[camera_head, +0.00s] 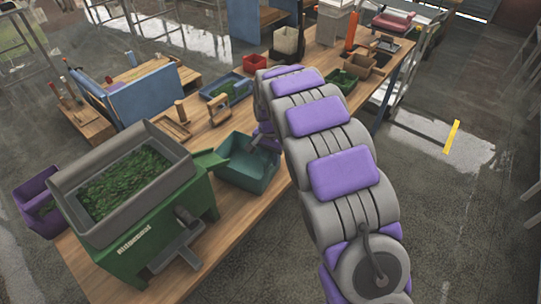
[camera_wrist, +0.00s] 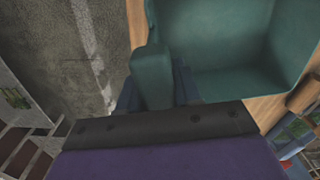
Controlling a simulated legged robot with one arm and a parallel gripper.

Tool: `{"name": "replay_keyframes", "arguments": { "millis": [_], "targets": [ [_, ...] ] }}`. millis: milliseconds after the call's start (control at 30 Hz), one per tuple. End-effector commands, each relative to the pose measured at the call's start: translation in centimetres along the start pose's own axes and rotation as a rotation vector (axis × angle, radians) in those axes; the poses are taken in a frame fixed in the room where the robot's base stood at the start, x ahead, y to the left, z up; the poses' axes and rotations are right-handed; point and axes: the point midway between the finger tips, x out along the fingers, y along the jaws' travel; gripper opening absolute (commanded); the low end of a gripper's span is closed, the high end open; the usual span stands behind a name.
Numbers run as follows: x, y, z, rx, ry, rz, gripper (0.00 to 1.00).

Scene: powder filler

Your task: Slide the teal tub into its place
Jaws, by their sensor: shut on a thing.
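The teal tub (camera_head: 240,174) stands open on the wooden table, just right of the green powder filler (camera_head: 140,240). The filler's green side spout (camera_head: 211,159) points at the tub's left rim. I cannot tell whether spout and tub touch. My gripper (camera_head: 266,141) is at the tub's right far side, partly hidden by my arm. In the wrist view, my gripper (camera_wrist: 156,88) has its dark fingers either side of a teal block on the tub's edge and is shut on it. The tub's inside (camera_wrist: 235,85) looks empty there.
The filler's grey hopper (camera_head: 70,190) holds green leafy bits. A purple tub (camera_head: 38,207) is at the far left. A blue tray (camera_head: 226,84), a wooden caddy (camera_head: 222,108) and a red box (camera_head: 255,63) stand beyond the tub. The table's near edge is close to the tub.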

Motion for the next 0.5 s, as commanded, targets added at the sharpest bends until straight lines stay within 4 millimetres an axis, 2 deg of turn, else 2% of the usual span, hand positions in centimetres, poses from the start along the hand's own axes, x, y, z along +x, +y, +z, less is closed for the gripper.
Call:
{"name": "replay_keyframes", "arguments": {
  "millis": [100, 467, 500],
  "targets": [
    [0.78, 0.15, 0.21, 0.0, -0.01, 0.008, 0.0],
    [1.26, 0.27, 0.36, 0.0, -0.016, 0.012, 0.0],
    [1.27, 0.28, 0.38, 0.0, -0.016, 0.013, 0.36]
  ]
}}
